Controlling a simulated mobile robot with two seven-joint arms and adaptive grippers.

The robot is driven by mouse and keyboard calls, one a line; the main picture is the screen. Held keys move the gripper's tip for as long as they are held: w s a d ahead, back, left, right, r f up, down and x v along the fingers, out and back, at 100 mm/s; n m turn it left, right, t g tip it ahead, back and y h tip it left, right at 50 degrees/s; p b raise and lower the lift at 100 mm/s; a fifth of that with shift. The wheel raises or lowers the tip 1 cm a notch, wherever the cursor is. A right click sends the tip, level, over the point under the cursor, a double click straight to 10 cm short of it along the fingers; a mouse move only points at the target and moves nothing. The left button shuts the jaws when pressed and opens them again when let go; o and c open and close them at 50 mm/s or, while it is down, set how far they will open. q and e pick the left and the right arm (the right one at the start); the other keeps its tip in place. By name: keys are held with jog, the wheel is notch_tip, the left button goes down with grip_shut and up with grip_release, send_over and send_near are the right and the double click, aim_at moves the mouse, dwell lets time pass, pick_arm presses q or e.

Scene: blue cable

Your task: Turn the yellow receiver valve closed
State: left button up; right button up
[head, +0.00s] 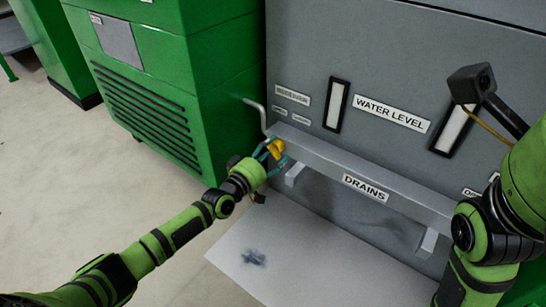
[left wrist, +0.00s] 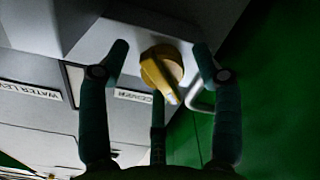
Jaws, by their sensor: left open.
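The yellow receiver valve (head: 276,147) is a small knob at the left end of the grey drains ledge. In the left wrist view the valve (left wrist: 160,68) is a round knob with a raised grip bar, tilted down to the right. My left gripper (head: 268,155) reaches it from the front left. Its teal fingers (left wrist: 160,52) are spread open, one on each side of the knob, with gaps between them and it. A further finger stands below the knob. Part of my right arm shows at the right edge of the head view, but its fingers do not show.
The drains ledge (head: 330,160) runs right along the grey machine. A bent metal pipe (head: 262,114) rises beside the valve. A green slatted cabinet (head: 220,90) stands close on the left. A pale stained panel (head: 300,255) lies below. Open floor (head: 60,190) is at left.

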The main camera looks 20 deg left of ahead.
pick_arm(q)
jog(key=shift+w+d, duration=0.1)
jog(key=shift+w, duration=0.1)
jog(key=c, duration=1.1)
